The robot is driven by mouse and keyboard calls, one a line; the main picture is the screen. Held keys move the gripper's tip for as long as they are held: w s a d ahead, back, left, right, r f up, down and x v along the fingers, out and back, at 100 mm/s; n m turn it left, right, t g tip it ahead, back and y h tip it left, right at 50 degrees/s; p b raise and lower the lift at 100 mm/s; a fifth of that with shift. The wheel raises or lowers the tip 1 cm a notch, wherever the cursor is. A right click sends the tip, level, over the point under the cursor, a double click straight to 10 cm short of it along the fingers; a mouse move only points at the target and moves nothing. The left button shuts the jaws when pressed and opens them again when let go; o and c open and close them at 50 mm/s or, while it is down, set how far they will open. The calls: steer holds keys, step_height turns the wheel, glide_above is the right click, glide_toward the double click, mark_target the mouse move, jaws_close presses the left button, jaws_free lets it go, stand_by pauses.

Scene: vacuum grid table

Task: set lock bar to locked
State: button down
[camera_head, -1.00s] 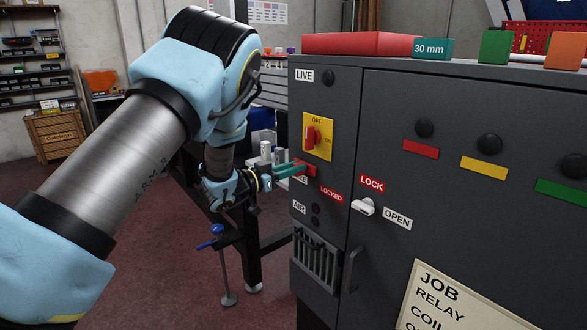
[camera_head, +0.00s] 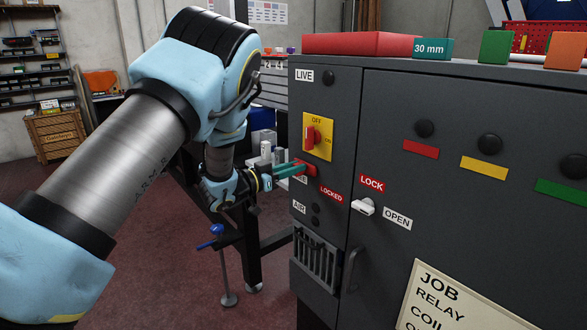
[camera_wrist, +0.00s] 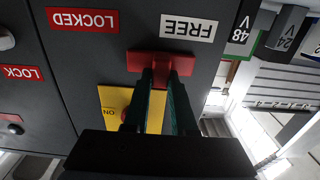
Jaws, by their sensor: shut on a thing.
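The red lock bar (camera_head: 310,170) is on the left face of the dark grey cabinet, below the yellow plate with the red OFF/ON switch. It also shows in the wrist view (camera_wrist: 135,61), upside down, beside the FREE label (camera_wrist: 188,29) and a little toward the LOCKED label (camera_wrist: 82,20). In the head view the LOCKED label (camera_head: 331,194) is to the right of and below the bar. My gripper (camera_head: 292,170) has its green fingers closed on the bar; they also show in the wrist view (camera_wrist: 164,76). The fingers hide part of the bar.
The yellow switch plate (camera_head: 318,147) is just above the bar. A white LOCK/OPEN handle (camera_head: 363,207) is on the cabinet door to the right. A vent grille (camera_head: 315,262) is below. A dark stand with a blue-topped clamp (camera_head: 217,229) is under my arm.

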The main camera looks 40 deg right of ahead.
steer(key=s+b, duration=0.1)
steer(key=s, duration=0.4)
steer(key=shift+s+a+b, duration=0.2)
steer(key=shift+s+b, duration=0.15)
steer(key=c, duration=0.7)
jaws_free()
steer(key=a+b, duration=0.1)
steer(key=a, duration=0.2)
steer(key=a+b, duration=0.1)
steer(key=a, duration=0.6)
steer(key=shift+w+a+b, duration=0.35)
steer(key=shift+a+b, duration=0.05)
